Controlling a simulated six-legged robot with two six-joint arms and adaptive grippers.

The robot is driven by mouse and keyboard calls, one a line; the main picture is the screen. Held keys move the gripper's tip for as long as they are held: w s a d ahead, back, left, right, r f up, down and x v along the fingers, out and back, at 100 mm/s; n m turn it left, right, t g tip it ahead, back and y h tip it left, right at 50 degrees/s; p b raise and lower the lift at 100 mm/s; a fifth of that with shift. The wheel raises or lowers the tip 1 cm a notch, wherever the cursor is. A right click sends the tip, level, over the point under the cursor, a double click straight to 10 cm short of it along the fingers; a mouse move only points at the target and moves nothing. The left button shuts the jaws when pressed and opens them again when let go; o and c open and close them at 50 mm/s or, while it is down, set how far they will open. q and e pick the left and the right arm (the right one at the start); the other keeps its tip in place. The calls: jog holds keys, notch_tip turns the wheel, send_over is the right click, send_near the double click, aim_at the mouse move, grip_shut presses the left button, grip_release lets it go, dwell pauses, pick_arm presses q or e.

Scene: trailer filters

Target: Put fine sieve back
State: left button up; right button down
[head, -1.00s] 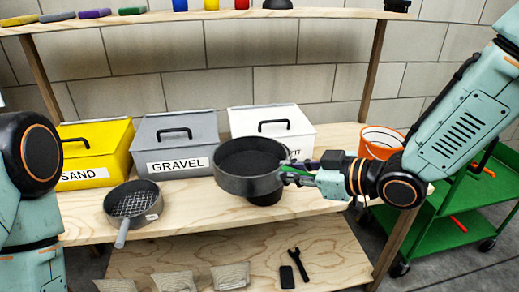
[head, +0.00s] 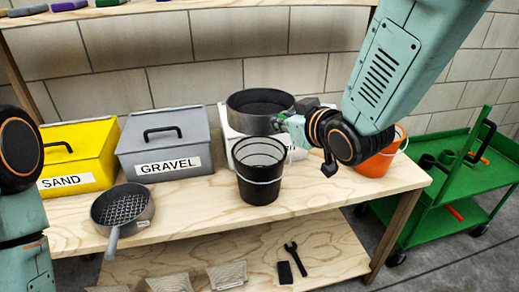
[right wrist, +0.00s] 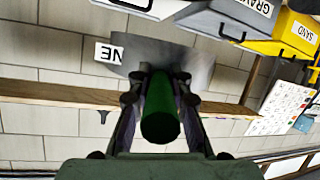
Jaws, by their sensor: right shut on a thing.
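The fine sieve (head: 258,119) is a round dark pan with a green handle. My right gripper (head: 284,121) is shut on its handle and holds it in the air above and behind a black bucket, in front of the white box. In the right wrist view, the green handle (right wrist: 162,110) lies between the fingers (right wrist: 160,80). The grey sieve wall (right wrist: 195,62) shows beyond, with a white label partly reading "NE" upside down. Only a link of my left arm shows at the left edge; its gripper is out of view.
The bench (head: 185,200) holds a yellow SAND box (head: 82,160), a grey GRAVEL box (head: 165,145), a white box (head: 236,140), a coarse-mesh sieve (head: 122,208), the black bucket (head: 260,185) and an orange bucket (head: 375,163). A green cart (head: 450,185) stands right.

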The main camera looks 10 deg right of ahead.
jog(key=shift+a, duration=0.1)
notch_tip(320, 180, down, 10)
jog(key=b, duration=0.2)
jog(key=shift+w, duration=0.25)
jog(key=c, duration=1.6)
grip_release()
jog(key=shift+s+r, duration=0.15)
jog(key=shift+s, duration=0.05)
jog(key=o, duration=0.3)
jog(key=shift+w+a, duration=0.1)
jog(key=shift+w, duration=0.05)
jog(key=shift+o, duration=0.2)
